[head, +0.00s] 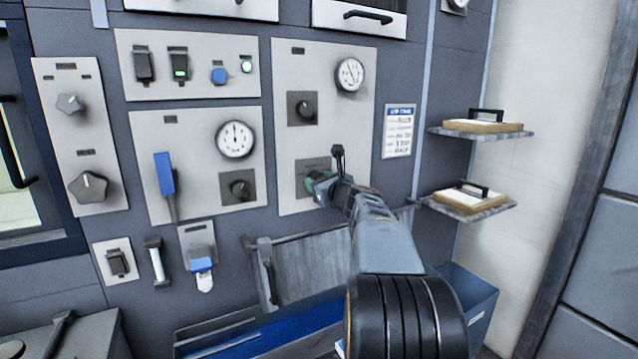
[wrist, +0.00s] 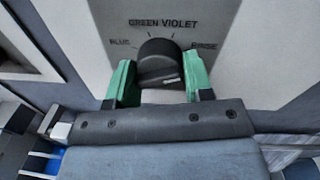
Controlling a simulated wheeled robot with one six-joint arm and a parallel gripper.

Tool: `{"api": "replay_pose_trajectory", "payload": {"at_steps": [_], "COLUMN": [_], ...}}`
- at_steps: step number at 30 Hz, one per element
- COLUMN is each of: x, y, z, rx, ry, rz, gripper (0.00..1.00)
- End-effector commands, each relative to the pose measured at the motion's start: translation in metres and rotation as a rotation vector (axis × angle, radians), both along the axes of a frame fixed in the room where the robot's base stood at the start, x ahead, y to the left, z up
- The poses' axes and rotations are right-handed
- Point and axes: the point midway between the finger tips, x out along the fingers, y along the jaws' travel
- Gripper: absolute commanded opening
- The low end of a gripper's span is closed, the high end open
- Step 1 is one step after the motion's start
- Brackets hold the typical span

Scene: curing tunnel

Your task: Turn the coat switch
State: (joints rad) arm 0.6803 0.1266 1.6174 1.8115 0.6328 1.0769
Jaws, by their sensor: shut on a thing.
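The coat switch is a dark round knob (wrist: 158,58) on a grey plate, seen in the wrist view. Around it are the labels BLUE, GREEN, VIOLET and RINSE. A short pale mark shows low on the right of the knob; I cannot tell surely which label the knob points to. My gripper (wrist: 160,80) has its green fingertips on either side of the knob and is shut on it. In the head view my gripper (head: 320,186) is at the lower dial of the right-hand panel (head: 345,125), and it hides the knob.
Above is another dark knob (head: 305,109) and a gauge (head: 349,74). To the left are a blue-handled lever (head: 165,175) and a small knob (head: 239,187). A label card (head: 399,131) and two shelves with handled boards (head: 480,126) are at the right. A blue bin (head: 470,300) stands below.

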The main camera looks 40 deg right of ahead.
Motion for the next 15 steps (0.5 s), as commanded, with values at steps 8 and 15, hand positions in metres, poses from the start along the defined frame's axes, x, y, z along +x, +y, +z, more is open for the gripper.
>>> {"api": "replay_pose_trajectory", "payload": {"at_steps": [8,15], "x": [-0.0004,-0.0005], "y": [-0.0012,-0.0017], "z": [-0.0014,-0.0018], "rx": [-0.087,-0.282], "ry": [0.009,0.035], "rz": [-0.003,-0.002], "gripper": [0.23,0.23]}}
